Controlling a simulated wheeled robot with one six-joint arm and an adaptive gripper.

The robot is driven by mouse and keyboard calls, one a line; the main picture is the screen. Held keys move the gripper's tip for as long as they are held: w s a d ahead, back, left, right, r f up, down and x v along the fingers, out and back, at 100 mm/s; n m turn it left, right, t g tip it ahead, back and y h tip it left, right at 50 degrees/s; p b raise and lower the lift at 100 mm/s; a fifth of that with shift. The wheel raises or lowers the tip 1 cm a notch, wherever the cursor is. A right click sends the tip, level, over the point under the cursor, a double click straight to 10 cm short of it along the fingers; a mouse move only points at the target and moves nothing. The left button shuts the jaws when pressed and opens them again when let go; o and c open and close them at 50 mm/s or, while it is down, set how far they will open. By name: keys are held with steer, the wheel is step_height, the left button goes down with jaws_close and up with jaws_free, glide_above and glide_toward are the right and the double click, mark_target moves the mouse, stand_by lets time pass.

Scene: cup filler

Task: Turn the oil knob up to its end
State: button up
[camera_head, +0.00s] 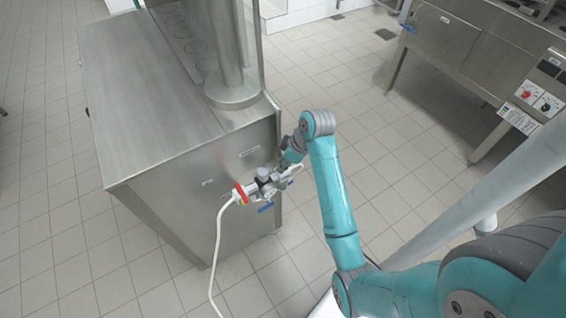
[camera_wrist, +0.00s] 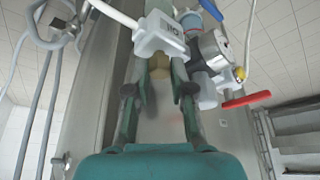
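A white block (camera_wrist: 160,36) with dark lettering that seems to read OIL, upside down, shows in the wrist view at the fingertips. A tan piece (camera_wrist: 158,68) sits between the fingers, partly hidden by the white block. I cannot tell which of these is the oil knob. My gripper (camera_wrist: 160,72) has its two fingers apart around this spot; whether they press on anything is unclear. In the head view my gripper (camera_head: 276,184) is at the valve fittings on the metal cabinet's side (camera_head: 190,195), and the knob is too small to make out.
A round gauge-like fitting (camera_wrist: 213,47) and a red lever (camera_wrist: 246,100) are close to the right finger. Open tiled floor (camera_head: 340,75) lies right of the cabinet.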

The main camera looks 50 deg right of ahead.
jaws_close()
steer(key=m+h, duration=0.1)
steer(key=m, duration=0.3)
steer(key=shift+a+h, duration=0.1)
steer(key=shift+h, duration=0.3)
steer(key=m+h, duration=0.1)
steer(key=m, duration=0.2)
steer(key=m+h, duration=0.1)
steer(key=m, duration=0.3)
steer(key=shift+a, duration=0.15)
steer(key=m+g+h, duration=0.1)
steer(key=m, duration=0.4)
steer(key=shift+w+g+h, duration=0.15)
steer(key=shift+g+h, duration=0.25)
steer(key=m+g, duration=0.1)
steer(key=m, duration=0.4)
steer(key=shift+g+h, duration=0.4)
steer(key=shift+a+m, duration=0.1)
steer(key=shift+m, duration=0.4)
